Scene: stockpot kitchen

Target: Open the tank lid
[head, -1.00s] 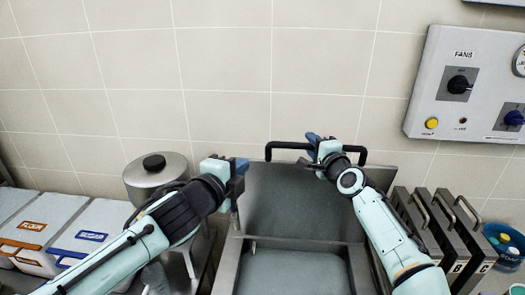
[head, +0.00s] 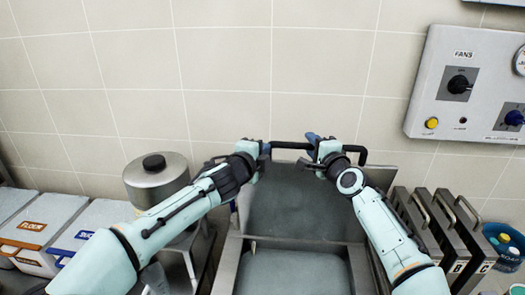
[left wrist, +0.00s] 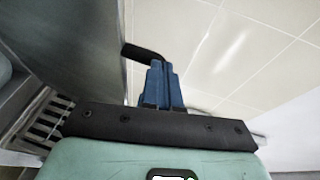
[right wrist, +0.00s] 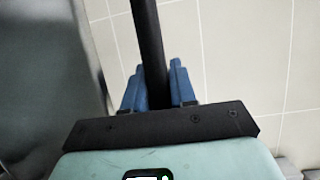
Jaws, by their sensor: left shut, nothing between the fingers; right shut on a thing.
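The grey metal tank lid (head: 297,205) stands raised and tilted back against the wall. The tank (head: 300,271) lies open below it. A black bar handle (head: 292,145) runs along the lid's top edge. My right gripper (head: 314,139) is shut on the handle, and the bar passes between its blue fingers in the right wrist view (right wrist: 160,90). My left gripper (head: 264,150) is shut and empty at the handle's left end. In the left wrist view its blue fingers (left wrist: 163,85) are together, with the handle end (left wrist: 143,54) just beyond them.
A lidded steel pot (head: 157,179) stands left of the tank, near white bins (head: 90,222). Dark lettered upright panels (head: 440,230) and a blue tub (head: 508,247) are to the right. A control box (head: 470,85) hangs on the tiled wall.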

